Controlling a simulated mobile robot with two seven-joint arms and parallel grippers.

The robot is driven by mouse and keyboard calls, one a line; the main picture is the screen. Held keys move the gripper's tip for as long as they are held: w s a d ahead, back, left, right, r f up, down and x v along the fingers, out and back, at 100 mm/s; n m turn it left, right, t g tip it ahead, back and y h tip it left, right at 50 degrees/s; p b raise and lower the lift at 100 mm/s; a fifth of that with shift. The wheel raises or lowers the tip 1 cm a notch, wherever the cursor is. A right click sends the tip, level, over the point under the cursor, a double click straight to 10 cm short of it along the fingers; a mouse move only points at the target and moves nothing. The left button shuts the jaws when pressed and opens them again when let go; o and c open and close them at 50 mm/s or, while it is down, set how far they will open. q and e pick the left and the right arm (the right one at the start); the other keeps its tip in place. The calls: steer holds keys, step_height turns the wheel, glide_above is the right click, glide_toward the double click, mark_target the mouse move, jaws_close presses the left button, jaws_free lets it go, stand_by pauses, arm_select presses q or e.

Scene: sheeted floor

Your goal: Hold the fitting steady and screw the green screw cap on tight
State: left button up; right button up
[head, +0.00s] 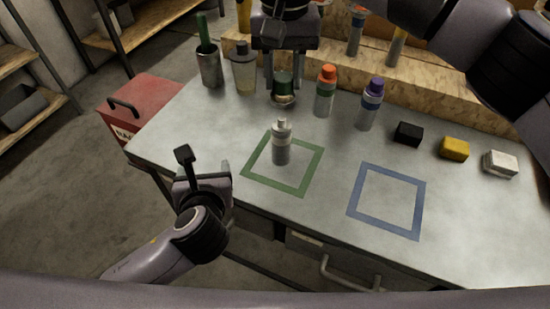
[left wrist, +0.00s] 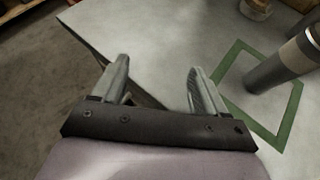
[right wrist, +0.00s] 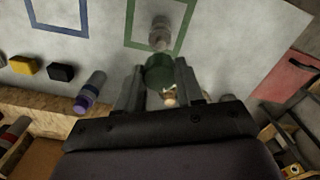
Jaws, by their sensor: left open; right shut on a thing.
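The fitting (head: 281,148), a grey cylinder with a paler neck, stands upright inside the green square outline (head: 253,178). It also shows at the right edge of the left wrist view (left wrist: 280,68) and at the top of the right wrist view (right wrist: 159,34). My right gripper (head: 284,82) is shut on the green screw cap (right wrist: 158,72), behind the fitting and apart from it. My left gripper (left wrist: 155,85) is open and empty, left of the fitting at the table's front-left edge.
Behind stand a metal cup (head: 209,68), a grey-capped bottle (head: 244,72), an orange-capped bottle (head: 325,92) and a purple-capped bottle (head: 369,105). Black (head: 408,134), yellow (head: 455,149) and white (head: 500,164) blocks lie right. The blue square outline (head: 355,192) is empty. A red toolbox (head: 145,97) stands left.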

mark_target(282, 134)
arm_select(q)
steer(key=d+r+m+t+h, duration=0.1)
steer(key=d+r+m+h, duration=0.3)
steer(key=d, duration=1)
steer(key=shift+n+h, duration=0.3)
steer(key=shift+n, duration=0.2)
steer(key=x, duration=0.7)
steer(key=r+x, duration=0.1)
steer(key=x, duration=0.2)
steer(key=shift+w, duration=0.5)
steer(key=c, duration=1.2)
